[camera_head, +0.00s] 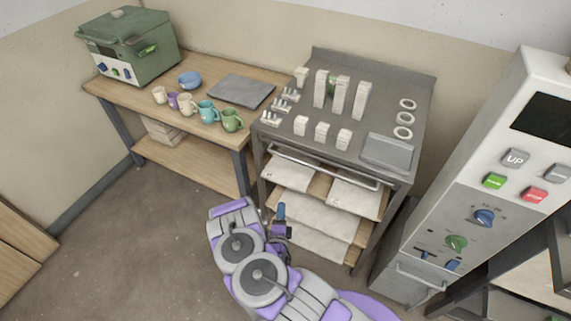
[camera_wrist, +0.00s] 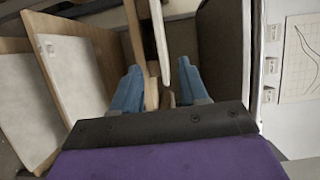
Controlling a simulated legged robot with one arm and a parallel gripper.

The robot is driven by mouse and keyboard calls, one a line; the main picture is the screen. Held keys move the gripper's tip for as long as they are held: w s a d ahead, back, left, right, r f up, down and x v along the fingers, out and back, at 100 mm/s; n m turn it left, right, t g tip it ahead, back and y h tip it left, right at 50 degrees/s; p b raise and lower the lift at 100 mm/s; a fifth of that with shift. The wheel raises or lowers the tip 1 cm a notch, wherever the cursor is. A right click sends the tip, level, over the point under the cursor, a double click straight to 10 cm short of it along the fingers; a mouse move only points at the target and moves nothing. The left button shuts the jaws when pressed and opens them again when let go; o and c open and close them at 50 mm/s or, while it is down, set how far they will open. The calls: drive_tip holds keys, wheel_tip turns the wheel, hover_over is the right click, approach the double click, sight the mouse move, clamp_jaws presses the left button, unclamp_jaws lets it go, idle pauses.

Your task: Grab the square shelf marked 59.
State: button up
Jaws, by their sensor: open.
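Pale flat slabs lie on wooden shelves in the rack under the metal table; an upper left slab (camera_head: 290,166) and an upper right slab (camera_head: 353,195) show in the head view. I cannot read 59 on any of them. My gripper (camera_head: 281,220) is low in front of the rack's left side. In the wrist view its blue fingers (camera_wrist: 160,88) are apart. Thin pale edges (camera_wrist: 159,42) show ahead, in line with the gap; I cannot tell whether they touch the fingers. A pale slab with a small tag (camera_wrist: 75,75) lies on wood at the left, its marking unreadable.
The metal table (camera_head: 300,150) holds white posts, small stands and rings. A rail (camera_head: 325,165) crosses the rack front. A wooden bench (camera_head: 190,125) with cups and a green kiln (camera_head: 128,48) stands left. A white control cabinet (camera_head: 490,190) stands right. Floor at left is clear.

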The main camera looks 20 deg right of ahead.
approach(284, 176)
drive_tip(key=x, duration=0.4)
drive_tip(key=shift+d+f, duration=0.2)
drive_tip(key=shift+d, duration=0.1)
drive_tip(key=shift+a+f+b+x, duration=0.15)
drive_tip(key=shift+b+x, duration=0.05)
drive_tip(key=shift+x, duration=1.2)
drive_tip(key=shift+a+f+b+x, duration=0.1)
drive_tip(key=shift+a+b+x, duration=0.1)
drive_tip(key=shift+x, duration=1.2)
drive_tip(key=shift+w, duration=0.15)
drive_tip(key=shift+c, duration=0.3)
drive_tip(key=c, duration=0.7)
clamp_jaws()
